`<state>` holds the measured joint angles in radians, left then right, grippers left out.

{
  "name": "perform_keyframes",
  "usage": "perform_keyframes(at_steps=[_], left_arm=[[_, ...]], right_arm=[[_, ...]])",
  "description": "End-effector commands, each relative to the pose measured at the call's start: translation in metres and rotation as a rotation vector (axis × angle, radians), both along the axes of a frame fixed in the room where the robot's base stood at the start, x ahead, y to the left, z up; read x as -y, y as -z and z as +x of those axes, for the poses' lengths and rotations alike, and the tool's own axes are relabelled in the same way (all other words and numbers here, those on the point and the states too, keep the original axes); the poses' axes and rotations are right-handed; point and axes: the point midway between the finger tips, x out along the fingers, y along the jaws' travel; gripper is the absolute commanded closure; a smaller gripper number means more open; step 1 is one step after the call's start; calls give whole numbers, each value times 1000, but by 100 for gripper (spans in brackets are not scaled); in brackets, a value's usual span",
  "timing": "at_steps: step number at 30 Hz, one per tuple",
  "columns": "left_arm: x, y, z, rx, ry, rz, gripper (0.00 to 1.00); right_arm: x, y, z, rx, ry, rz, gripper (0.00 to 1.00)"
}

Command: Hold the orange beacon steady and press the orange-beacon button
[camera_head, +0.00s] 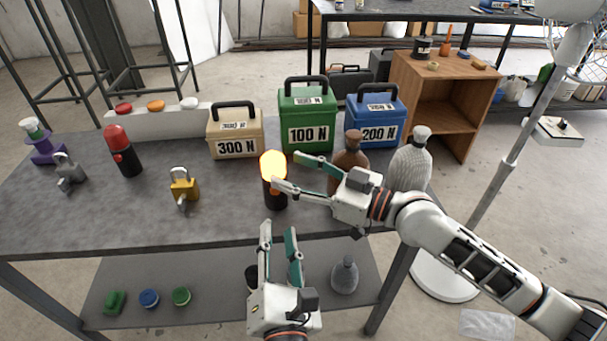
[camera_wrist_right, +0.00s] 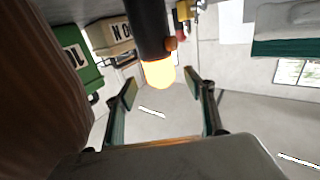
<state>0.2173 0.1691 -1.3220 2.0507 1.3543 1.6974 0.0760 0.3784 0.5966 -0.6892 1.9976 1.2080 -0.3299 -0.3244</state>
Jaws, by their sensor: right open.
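The orange beacon (camera_head: 273,165) stands upright on the grey table near its front edge, its dome glowing yellow-orange above a dark body. My right gripper (camera_head: 286,169) is open at dome height, its fingers pointing left toward the beacon. In the right wrist view the glowing dome (camera_wrist_right: 160,73) appears inverted, just beyond and between the spread fingertips (camera_wrist_right: 160,90); I see no clear contact. A small orange-brown spot shows beside its dark body. An orange button (camera_head: 156,106) sits on the white block at the back left. My left gripper (camera_head: 278,230) is open and empty in front of the table edge.
The white block also carries a red button (camera_head: 124,109) and a white button (camera_head: 189,103). A red beacon (camera_head: 122,150) and yellow padlock (camera_head: 184,186) stand left. Weight boxes stand behind; a brown bottle (camera_head: 350,155) and grey bottle (camera_head: 410,160) stand close to my right arm.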

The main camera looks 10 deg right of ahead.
Motion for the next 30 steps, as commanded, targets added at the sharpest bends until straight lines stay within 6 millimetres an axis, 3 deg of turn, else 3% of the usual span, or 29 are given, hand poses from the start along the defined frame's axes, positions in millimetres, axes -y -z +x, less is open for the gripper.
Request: perform_keyframes(at_steps=[10,23,28,30], left_arm=[[0,0,0,0,0,0,72],[0,0,0,0,0,0,72],[0,0,0,0,0,0,72],[0,0,0,0,0,0,72]], right_arm=[[-37,-1,27,-1,1,5,46],[-44,0,33,-2,0,1,46],[-44,0,32,-2,0,3,88],[-44,0,32,-2,0,3,92]])
